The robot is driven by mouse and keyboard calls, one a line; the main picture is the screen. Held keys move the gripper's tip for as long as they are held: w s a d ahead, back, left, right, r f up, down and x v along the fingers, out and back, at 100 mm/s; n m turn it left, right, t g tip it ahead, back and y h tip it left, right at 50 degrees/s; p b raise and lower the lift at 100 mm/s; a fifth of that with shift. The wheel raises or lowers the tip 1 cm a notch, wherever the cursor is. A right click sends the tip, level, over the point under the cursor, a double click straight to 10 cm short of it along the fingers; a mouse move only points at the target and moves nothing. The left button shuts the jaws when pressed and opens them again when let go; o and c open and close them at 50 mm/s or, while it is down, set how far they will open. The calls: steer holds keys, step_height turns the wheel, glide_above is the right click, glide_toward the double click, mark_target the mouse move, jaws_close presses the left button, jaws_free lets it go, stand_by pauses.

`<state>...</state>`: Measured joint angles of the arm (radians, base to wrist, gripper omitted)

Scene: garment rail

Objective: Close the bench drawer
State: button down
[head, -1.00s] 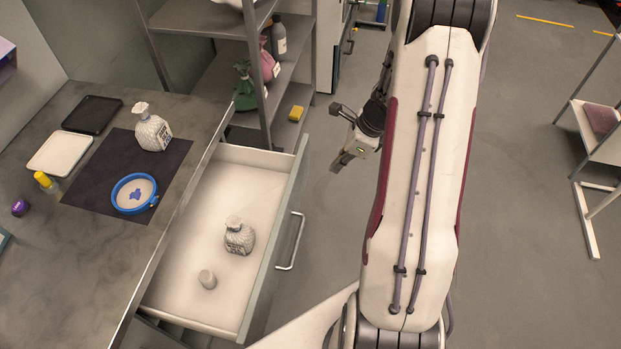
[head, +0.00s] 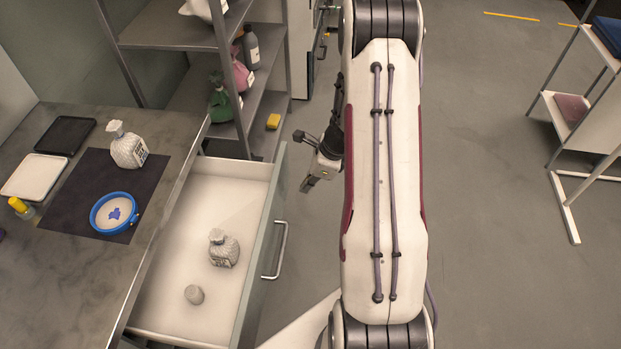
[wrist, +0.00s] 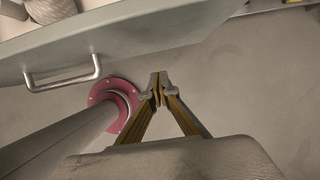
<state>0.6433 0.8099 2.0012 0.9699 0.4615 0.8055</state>
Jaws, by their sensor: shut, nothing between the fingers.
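The bench drawer (head: 187,305) is pulled well out of the grey bench (head: 60,290).
Open floor (head: 480,200) lies to the right.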

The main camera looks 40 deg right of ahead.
steer(key=shift+w+a+f, duration=0.55)
steer(key=shift+w+a, duration=0.3)
steer(key=shift+w, duration=0.05)
steer(key=shift+w+a+f, duration=0.5)
steer(key=shift+w+a, duration=0.35)
steer(key=w+a, duration=1.5)
steer(key=a, duration=0.1)
steer(key=shift+w, duration=0.4)
steer(key=shift+s+d, duration=0.1)
steer(key=shift+d, duration=0.1)
steer(key=shift+s+d, duration=1.25)
steer(key=v, duration=1)
